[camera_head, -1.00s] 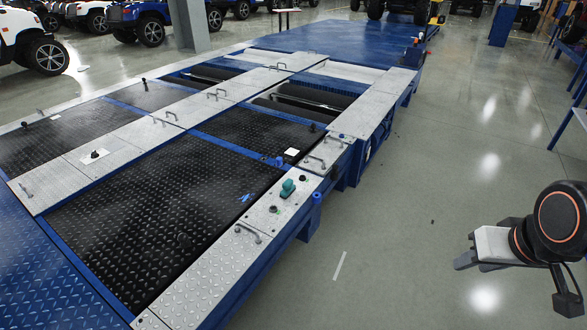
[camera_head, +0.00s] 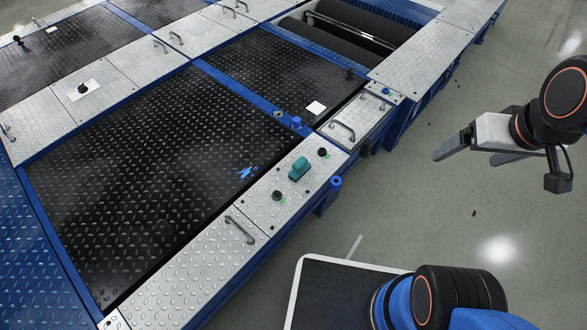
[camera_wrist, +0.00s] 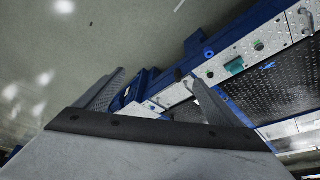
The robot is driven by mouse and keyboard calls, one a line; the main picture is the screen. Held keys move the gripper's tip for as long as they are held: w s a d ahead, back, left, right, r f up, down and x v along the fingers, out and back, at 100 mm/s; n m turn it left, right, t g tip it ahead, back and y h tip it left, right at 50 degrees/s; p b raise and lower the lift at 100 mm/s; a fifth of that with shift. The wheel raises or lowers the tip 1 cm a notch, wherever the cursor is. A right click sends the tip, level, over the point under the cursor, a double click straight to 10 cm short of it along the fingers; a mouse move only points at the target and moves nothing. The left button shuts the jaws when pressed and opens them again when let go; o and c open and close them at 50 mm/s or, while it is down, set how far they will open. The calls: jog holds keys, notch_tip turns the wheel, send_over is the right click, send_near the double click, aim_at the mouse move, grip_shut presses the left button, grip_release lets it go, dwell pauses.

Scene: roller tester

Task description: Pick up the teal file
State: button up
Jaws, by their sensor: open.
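The teal file (camera_head: 300,168) is a small teal block lying on the silver checker-plate edge of the roller tester, between two black knobs. It also shows in the wrist view (camera_wrist: 235,65), beyond the fingers. My gripper (camera_head: 462,152) is at the right in the head view, over the floor and well apart from the file. Its two grey fingers are spread with nothing between them. The wrist view shows both fingers of my gripper (camera_wrist: 152,98) apart.
The roller tester has silver plates (camera_head: 205,267), black tread panels (camera_head: 150,160) and dark rollers (camera_head: 345,45). Open floor (camera_head: 420,215) lies to the right.

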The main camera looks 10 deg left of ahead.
jog(key=w+a+f+n+g, duration=0.1)
jog(key=w+a+n, duration=0.2)
jog(key=w+a, duration=0.45)
jog(key=n+g, duration=0.3)
jog(key=n, duration=0.5)
send_over(300, 161)
notch_tip(300, 161, down, 16)
notch_tip(300, 161, down, 12)
jog(key=shift+w+f, duration=0.1)
jog(key=shift+w, duration=0.05)
jog(key=shift+s+f, duration=0.15)
jog(key=shift+f, duration=1.15)
jog(key=shift+s+f, duration=0.1)
jog(key=shift+f, duration=1.2)
jog(key=shift+c, duration=0.5)
